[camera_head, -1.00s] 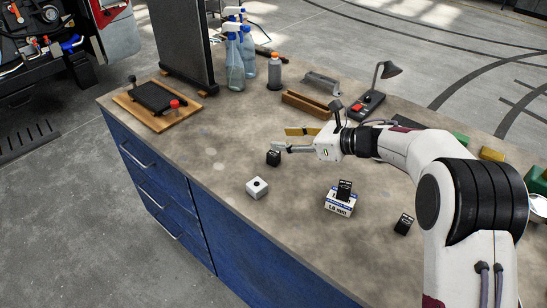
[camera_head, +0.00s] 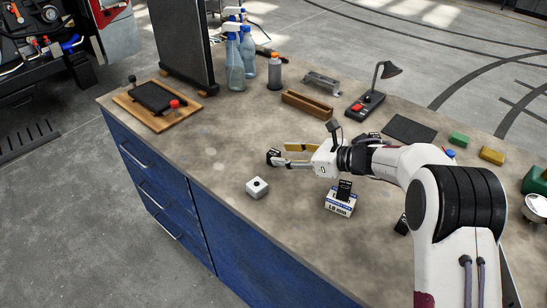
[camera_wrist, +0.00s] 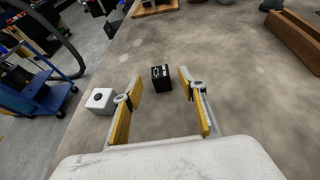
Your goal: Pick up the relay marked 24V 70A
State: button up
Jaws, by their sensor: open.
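A small black relay (camera_head: 272,154) with white print stands on the workbench (camera_head: 225,150); its print is too small to read surely. In the wrist view this relay (camera_wrist: 161,79) appears between the tips of my gripper (camera_wrist: 159,76). My gripper (camera_head: 282,156) is open around or just short of it, with a finger showing on each side and no visible contact. A second black relay (camera_head: 344,189) stands on a white and blue box (camera_head: 340,205). A third black relay (camera_head: 401,225) is partly hidden behind my arm. I cannot read which one is marked 24V 70A.
A white block with a black round top (camera_head: 258,187) stands close by, and lies left of my fingers in the wrist view (camera_wrist: 100,99). Spray bottles (camera_head: 235,60), a wooden tray (camera_head: 307,104) and a lamp (camera_head: 372,92) stand farther back. The bench front edge is left.

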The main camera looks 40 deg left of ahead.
jog(key=shift+f, duration=0.15)
jog(key=shift+f, duration=0.55)
jog(key=shift+x, duration=2.5)
jog(key=shift+s, duration=0.1)
grip_shut()
